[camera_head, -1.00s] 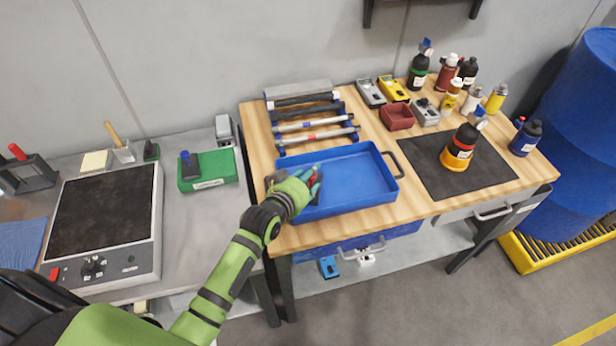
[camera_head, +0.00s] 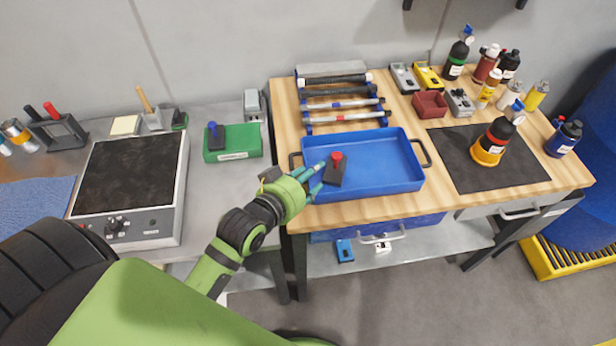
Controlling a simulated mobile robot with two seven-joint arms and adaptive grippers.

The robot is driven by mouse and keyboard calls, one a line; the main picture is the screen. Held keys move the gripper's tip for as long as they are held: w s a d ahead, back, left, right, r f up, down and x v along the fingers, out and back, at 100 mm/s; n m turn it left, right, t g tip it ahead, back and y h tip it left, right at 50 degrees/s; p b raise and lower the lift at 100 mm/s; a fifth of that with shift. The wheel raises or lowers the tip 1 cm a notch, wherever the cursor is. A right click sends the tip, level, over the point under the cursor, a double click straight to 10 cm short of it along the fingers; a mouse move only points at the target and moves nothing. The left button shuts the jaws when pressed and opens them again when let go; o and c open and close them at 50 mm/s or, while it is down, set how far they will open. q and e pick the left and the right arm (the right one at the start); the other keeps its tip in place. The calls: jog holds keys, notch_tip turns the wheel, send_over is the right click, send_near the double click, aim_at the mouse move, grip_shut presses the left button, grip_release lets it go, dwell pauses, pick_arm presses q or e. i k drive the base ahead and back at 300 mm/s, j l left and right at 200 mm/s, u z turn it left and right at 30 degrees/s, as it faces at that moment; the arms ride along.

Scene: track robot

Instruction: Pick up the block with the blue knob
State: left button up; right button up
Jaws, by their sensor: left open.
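A dark block with a blue knob (camera_head: 216,140) stands on the green box (camera_head: 233,153) on the grey bench to the left. A dark block with a red knob (camera_head: 335,171) is in the left part of the blue tray (camera_head: 385,180). My left gripper (camera_head: 318,178) is open at the tray's left edge. Its teal fingertips point right, just beside the red-knob block, and I cannot tell whether they touch it. The blue-knob block is left of and behind this gripper, well apart from it. My right gripper is not in view.
A hotplate (camera_head: 130,180) stands left of the green box. A small grey object (camera_head: 253,104) stands behind the box. A rack of rods (camera_head: 340,100) is behind the tray. Several bottles and a dark mat (camera_head: 475,160) are at the right.

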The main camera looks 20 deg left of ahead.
aim_at(217, 137)
jog(key=u, duration=1.5)
